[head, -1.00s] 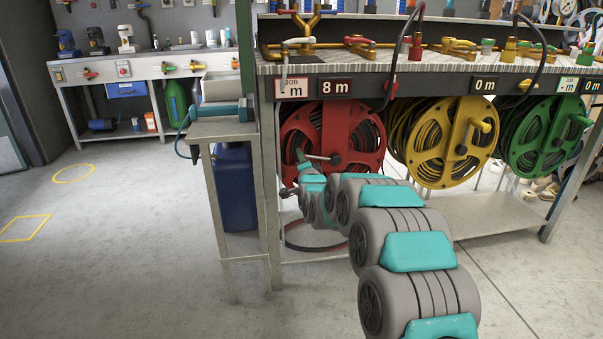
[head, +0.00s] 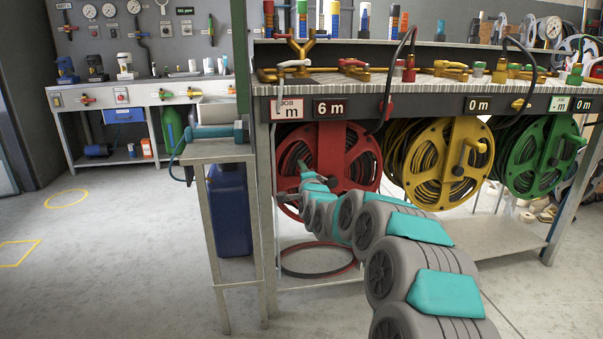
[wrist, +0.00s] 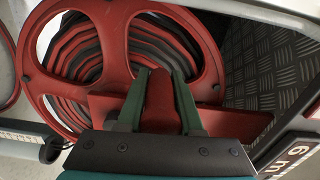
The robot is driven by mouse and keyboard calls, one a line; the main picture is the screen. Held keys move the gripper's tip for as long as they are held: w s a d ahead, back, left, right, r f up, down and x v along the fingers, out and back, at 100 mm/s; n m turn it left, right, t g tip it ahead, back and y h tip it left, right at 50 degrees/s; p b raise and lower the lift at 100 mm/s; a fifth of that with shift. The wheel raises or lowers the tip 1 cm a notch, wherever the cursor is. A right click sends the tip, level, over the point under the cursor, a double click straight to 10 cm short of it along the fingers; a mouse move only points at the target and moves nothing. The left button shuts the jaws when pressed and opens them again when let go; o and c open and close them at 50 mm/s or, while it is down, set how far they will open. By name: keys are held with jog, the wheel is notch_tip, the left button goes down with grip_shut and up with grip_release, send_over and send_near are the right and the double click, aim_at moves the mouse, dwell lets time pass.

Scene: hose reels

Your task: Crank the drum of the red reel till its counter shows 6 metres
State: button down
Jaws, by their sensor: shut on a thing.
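The red reel (head: 330,150) hangs under the bench at its left end, with dark hose wound on its drum. Its counter (head: 331,109) reads 6 m. The red drum (wrist: 118,28) with black and red hose fills the view behind. The counter (wrist: 292,155) shows in part at the lower right.
A yellow reel (head: 437,165) and a green reel (head: 540,150) hang to the right. A side stand (head: 212,152) with a blue canister (head: 229,210) is close on the left. A hose loop (head: 318,272) lies below the red reel. The floor at left is open.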

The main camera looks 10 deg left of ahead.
jog(key=c, duration=0.6)
grip_release()
jog(key=shift+d, duration=0.1)
jog(key=shift+s, duration=0.1)
jog(key=shift+v, duration=3.8)
jog(key=shift+r, duration=0.1)
jog(key=s+d+f+n+g+h+p, duration=0.1)
jog(key=s+d+n+g, duration=0.3)
jog(key=s, duration=1.6)
jog(key=s+d+f+n+g+h+p, duration=0.2)
jog(key=s+d+n+g, duration=0.3)
jog(key=s, duration=1.5)
jog(key=s+d+f+n+g+h+p, duration=0.2)
jog(key=s+d+g, duration=0.8)
jog(key=s, duration=1)
jog(key=shift+s+d+f+n+p, duration=0.15)
jog(key=shift+d+n+p, duration=0.8)
jog(key=shift+d+n, duration=0.5)
